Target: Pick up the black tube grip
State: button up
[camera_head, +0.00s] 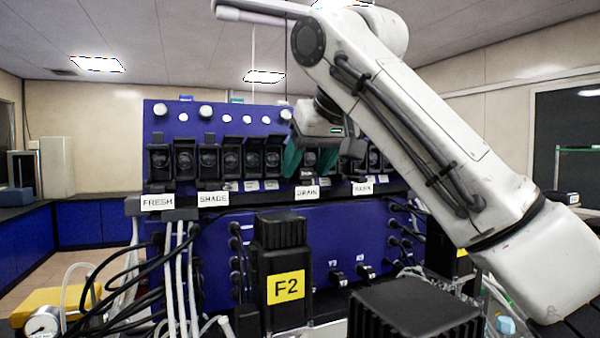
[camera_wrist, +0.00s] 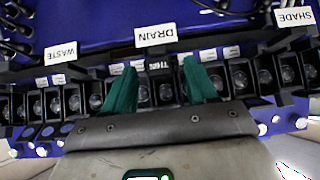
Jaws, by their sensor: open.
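My gripper (camera_head: 309,170) has two teal fingers, spread apart with nothing held. It hangs in front of the row of black holders on the blue panel, above the DRAIN label (camera_head: 307,193). A small black block (camera_head: 308,177) shows between and just below the fingertips; it may be the tube grip. In the wrist view, a black block with pale lettering (camera_wrist: 158,65) lies between the gripper's fingertips (camera_wrist: 159,70), just beside the DRAIN label (camera_wrist: 155,35). I cannot tell whether the fingers touch it. My arm and fingers hide part of the holder row.
The blue panel (camera_head: 215,265) carries more black holders (camera_head: 208,158) on both sides, with FRESH, SHADE and WASTE labels. A black unit marked F2 (camera_head: 280,245) stands in front. White and black hoses (camera_head: 180,270) hang at the left. A pressure gauge (camera_head: 42,322) is at lower left.

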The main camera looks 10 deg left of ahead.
jog(key=shift+c, duration=0.3)
grip_shut()
jog(key=shift+r, duration=0.15)
